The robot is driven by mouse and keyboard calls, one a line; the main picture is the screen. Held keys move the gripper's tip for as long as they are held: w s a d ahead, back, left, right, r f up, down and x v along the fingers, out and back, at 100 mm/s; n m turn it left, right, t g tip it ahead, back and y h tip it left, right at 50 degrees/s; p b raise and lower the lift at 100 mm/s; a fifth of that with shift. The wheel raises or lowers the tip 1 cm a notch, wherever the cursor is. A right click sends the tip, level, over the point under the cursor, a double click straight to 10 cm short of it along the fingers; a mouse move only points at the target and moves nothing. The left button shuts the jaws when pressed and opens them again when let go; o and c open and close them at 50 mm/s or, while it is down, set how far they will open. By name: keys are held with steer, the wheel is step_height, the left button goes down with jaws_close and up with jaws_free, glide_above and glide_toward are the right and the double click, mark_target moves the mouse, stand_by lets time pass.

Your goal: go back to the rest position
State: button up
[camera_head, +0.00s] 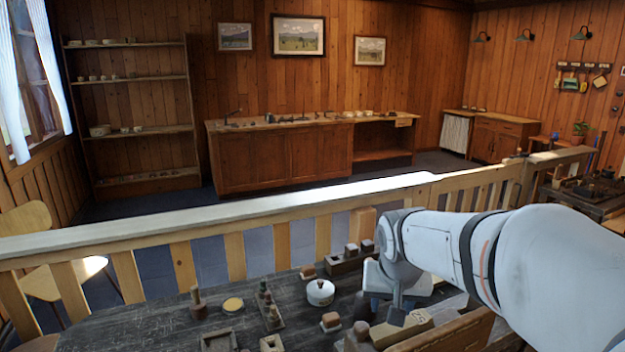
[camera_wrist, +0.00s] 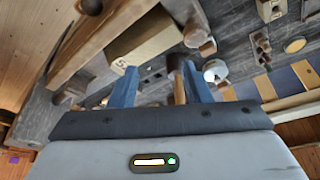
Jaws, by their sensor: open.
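My gripper (camera_head: 388,312) hangs over the right part of the dark worktable (camera_head: 140,335), in front of the railing. In the wrist view its two blue fingers (camera_wrist: 160,84) are apart, with nothing clearly held between them. A dark brown turned piece (camera_wrist: 175,64) shows just beyond the right finger. A pale wooden block with a number on it (camera_head: 405,327) lies just below the gripper, and it also shows in the wrist view (camera_wrist: 147,40). A turned wooden spool (camera_head: 197,303) stands at the left of the table.
A white round pot (camera_head: 320,293) and a yellow disc (camera_head: 233,304) stand on the table. A wooden tray (camera_head: 445,335) is close at the front right. The wooden railing (camera_head: 215,226) runs along the table's far side.

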steer(key=s+f+n+g, duration=0.1)
steer(key=s+f+n, duration=0.1)
steer(key=s, duration=1.4)
steer(key=shift+d+f+y, duration=0.15)
steer(key=shift+f+y, duration=0.25)
steer(key=shift+f, duration=0.25)
